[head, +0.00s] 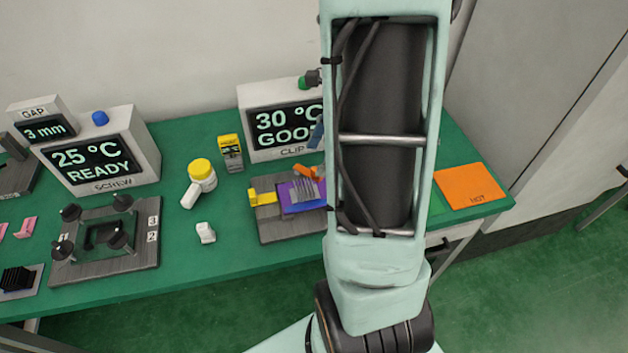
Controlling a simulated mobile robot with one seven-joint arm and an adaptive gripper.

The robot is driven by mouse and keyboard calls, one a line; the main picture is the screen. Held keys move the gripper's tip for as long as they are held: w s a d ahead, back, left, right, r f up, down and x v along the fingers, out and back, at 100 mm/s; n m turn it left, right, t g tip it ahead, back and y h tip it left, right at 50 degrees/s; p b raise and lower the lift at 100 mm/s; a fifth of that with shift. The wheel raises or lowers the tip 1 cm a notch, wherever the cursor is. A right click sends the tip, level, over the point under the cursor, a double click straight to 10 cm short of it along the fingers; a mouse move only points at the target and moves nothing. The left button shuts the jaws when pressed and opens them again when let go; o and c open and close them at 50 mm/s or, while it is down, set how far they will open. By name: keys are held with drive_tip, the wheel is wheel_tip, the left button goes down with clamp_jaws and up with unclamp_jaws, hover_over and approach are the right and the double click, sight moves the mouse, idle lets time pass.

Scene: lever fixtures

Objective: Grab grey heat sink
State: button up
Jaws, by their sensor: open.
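The grey heat sink (307,190), a small finned block, sits on a purple-blue board (288,204) in the grey clip fixture (267,231). The fixture has a yellow block (262,198) at its left and an orange part (307,171) behind the heat sink. My own arm stands in front of the fixture's right side and hides what lies there. My gripper cannot be made out behind the arm. A small blue-grey piece shows at the arm's left edge, above the fixture, but I cannot tell what it is.
A clip display (282,127) reading 30 °C stands behind the fixture. A yellow-capped white bottle (202,176), a yellow-and-grey box (231,153) and a small white object (205,232) are left of it. The screw fixture (105,240) and a black heat sink (18,279) are farther left. An orange HOT pad (471,186) lies right.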

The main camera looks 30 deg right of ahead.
sight(304, 186)
drive_tip(key=x, duration=0.7)
drive_tip(key=b+x, duration=0.1)
drive_tip(key=x, duration=0.3)
drive_tip(key=shift+s, duration=0.3)
drive_tip(key=shift+r, duration=0.1)
drive_tip(key=shift+c, duration=0.4)
drive_tip(key=c, duration=1.2)
drive_tip(key=shift+r, duration=0.1)
